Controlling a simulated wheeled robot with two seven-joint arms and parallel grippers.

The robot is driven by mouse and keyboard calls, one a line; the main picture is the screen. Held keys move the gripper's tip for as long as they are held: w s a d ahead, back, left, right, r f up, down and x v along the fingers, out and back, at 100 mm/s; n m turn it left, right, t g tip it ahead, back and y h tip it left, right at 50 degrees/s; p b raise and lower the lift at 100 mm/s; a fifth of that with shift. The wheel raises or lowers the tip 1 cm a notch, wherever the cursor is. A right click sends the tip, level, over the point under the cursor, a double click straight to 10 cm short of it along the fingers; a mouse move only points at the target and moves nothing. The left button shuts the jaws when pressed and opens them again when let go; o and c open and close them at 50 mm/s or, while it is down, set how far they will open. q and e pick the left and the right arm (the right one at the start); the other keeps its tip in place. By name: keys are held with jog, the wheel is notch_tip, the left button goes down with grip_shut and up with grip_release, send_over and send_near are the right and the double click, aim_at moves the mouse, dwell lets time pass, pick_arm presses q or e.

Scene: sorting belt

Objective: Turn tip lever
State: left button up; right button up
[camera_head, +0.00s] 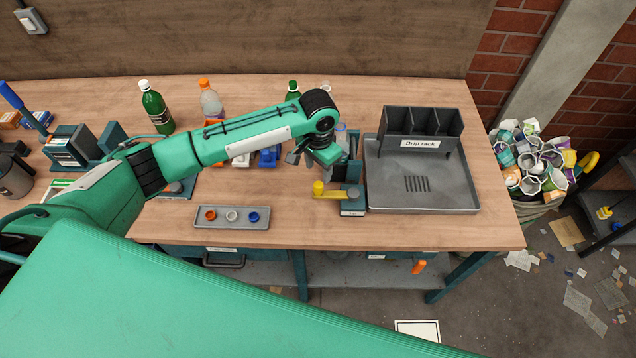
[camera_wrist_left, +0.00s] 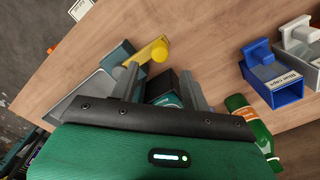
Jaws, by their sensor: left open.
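The yellow tip lever (camera_head: 338,193) sits on the front of a small teal and grey stand (camera_head: 352,208), just left of the drip rack's tray. Its round knob points left and up in the head view. My left gripper (camera_head: 316,158) is above and behind the lever, pointing down, and hides part of the stand. In the left wrist view the lever (camera_wrist_left: 147,52) shows beyond the tip of one finger, beside the open jaws (camera_wrist_left: 160,78). I cannot tell whether a finger touches the lever. My right gripper is not in view.
The drip rack (camera_head: 421,130) stands on a grey tray (camera_head: 455,195) to the right. A small tray with coloured caps (camera_head: 231,216) lies at the front edge. Bottles (camera_head: 156,108) stand at the back left. A blue bin (camera_wrist_left: 272,85) is nearby. Bare tabletop lies right of the cap tray.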

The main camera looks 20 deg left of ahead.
aim_at(318, 184)
pick_arm(q)
notch_tip(318, 184, down, 9)
jog(key=shift+r+p, duration=0.1)
jog(key=shift+p, duration=0.9)
grip_shut()
